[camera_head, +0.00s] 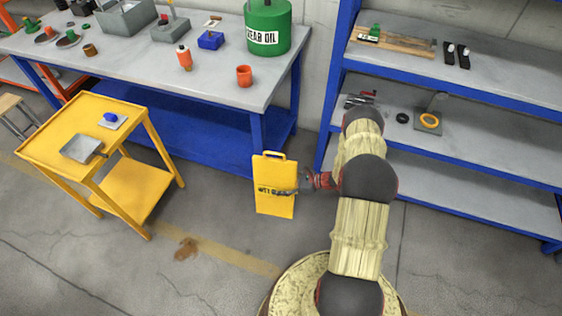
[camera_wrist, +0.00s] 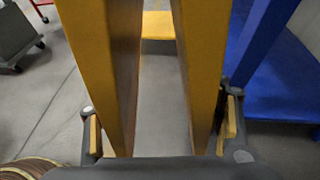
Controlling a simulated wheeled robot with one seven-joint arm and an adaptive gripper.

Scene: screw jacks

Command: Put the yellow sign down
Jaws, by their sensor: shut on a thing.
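The yellow sign (camera_head: 275,202) stands upright in front of the blue workbench, with dark lettering and a handle slot at its top. My gripper (camera_head: 291,190) reaches it from the right at mid-height and partly covers the lettering. In the wrist view the sign shows as two yellow panels (camera_wrist: 101,60) with a gap between them. My gripper (camera_wrist: 160,126) is shut on the sign, one finger outside each panel. I cannot tell whether its lower edge touches the floor. A brown spill (camera_head: 187,249) lies on the floor to the lower left of the sign.
A yellow cart (camera_head: 150,187) stands at the left. The workbench (camera_head: 130,68) is behind the sign, and blue-framed shelves (camera_head: 480,115) stand at the right. Open grey floor (camera_head: 215,205) lies between cart and sign. A faded yellow line crosses the floor.

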